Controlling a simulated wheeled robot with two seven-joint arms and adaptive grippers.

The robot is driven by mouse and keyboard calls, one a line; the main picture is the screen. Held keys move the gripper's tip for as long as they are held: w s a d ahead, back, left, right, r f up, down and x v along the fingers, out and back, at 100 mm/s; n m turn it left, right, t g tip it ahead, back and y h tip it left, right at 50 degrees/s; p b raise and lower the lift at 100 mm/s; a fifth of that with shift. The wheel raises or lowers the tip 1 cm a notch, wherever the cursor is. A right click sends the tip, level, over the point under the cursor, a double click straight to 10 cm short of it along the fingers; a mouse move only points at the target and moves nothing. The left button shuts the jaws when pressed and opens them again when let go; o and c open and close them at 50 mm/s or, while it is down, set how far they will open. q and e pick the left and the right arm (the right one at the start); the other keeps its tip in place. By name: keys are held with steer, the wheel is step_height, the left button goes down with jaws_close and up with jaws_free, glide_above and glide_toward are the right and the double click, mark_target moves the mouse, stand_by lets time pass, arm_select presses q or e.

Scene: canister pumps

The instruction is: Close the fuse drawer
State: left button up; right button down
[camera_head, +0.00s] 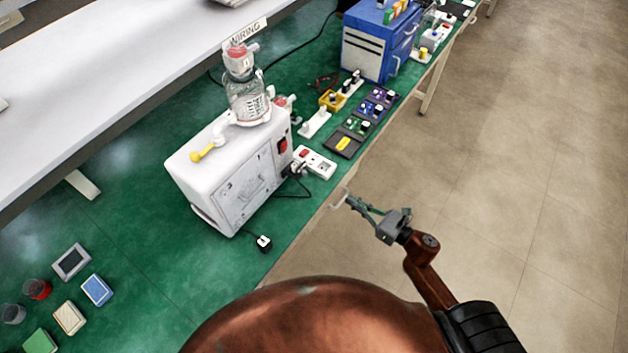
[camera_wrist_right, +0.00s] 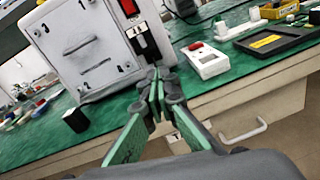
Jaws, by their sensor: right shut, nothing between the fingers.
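The white pump unit (camera_head: 205,165) stands on the green bench with a clear canister (camera_head: 248,98) on top. It fills the upper left of the right wrist view (camera_wrist_right: 85,70). Its side panel carries a red switch (camera_head: 283,146), also seen in the wrist view (camera_wrist_right: 129,8). Below the switch is a small black-and-white socket and fuse drawer area (camera_wrist_right: 142,40); I cannot tell how far the drawer stands out. My right gripper (camera_head: 348,196) is shut and empty, off the bench's front edge. In the wrist view its fingertips (camera_wrist_right: 156,84) appear just below this area, partly covering it. My left gripper is not in view.
A white power strip (camera_head: 315,162) lies beside the pump, with a black cable near it. A black plug (camera_head: 264,243) sits near the bench's front edge. A bench drawer handle (camera_wrist_right: 244,134) juts out below. A blue cabinet (camera_head: 380,40) and several small modules stand farther along.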

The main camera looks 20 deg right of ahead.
mark_target(306, 175)
steer(key=w+a+r+n+y+p, duration=0.1)
steer(key=w+a+r+n+p, duration=0.1)
steer(key=w+a, duration=0.8)
steer(key=shift+w+r, duration=0.2)
steer(key=shift+w, duration=0.05)
steer(key=shift+a, duration=0.1)
